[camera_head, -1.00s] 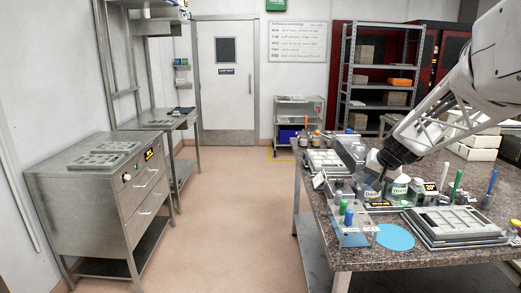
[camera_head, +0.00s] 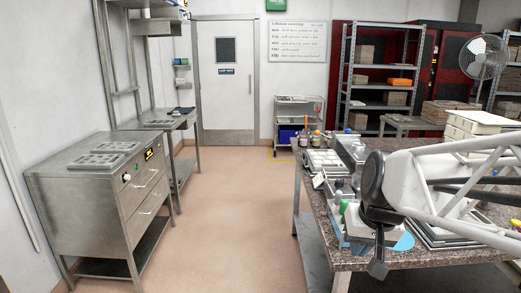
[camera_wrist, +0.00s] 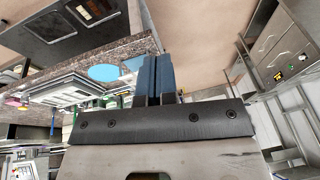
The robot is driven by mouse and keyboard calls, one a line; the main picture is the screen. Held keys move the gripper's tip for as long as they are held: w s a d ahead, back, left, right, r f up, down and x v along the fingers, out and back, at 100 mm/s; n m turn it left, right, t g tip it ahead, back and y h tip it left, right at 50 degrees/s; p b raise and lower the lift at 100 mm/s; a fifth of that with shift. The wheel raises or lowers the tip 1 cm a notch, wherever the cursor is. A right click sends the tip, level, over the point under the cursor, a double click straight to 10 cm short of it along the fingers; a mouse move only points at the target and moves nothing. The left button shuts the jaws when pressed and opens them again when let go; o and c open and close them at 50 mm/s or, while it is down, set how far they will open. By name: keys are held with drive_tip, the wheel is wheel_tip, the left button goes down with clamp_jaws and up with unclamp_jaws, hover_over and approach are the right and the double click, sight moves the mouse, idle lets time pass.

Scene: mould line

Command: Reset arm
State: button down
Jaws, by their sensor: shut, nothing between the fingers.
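My gripper (camera_head: 378,268) is in the lower right of the head view, beside the near left edge of the granite-topped table and pointing down. In the wrist view its two blue fingers (camera_wrist: 155,76) are side by side and shut, with nothing between them. My white arm reaches in from the right edge and hides much of the table top behind it.
The granite-topped table (camera_head: 350,262) holds trays, bottles and a blue round mat (camera_wrist: 103,73). A steel cabinet (camera_head: 90,200) with moulds on top stands at the left. The floor (camera_head: 235,220) between them is clear. Shelves and a fan (camera_head: 482,57) stand behind.

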drive_tip(key=s+a+f+h, duration=0.1)
drive_tip(key=s+f, duration=0.2)
drive_tip(key=s, duration=0.8)
drive_tip(key=shift+s+a+f+n+g, duration=0.15)
drive_tip(key=shift+s+f+n+g, duration=0.1)
drive_tip(key=shift+s+n+g, duration=0.15)
drive_tip(key=shift+w, duration=0.1)
idle(0.3)
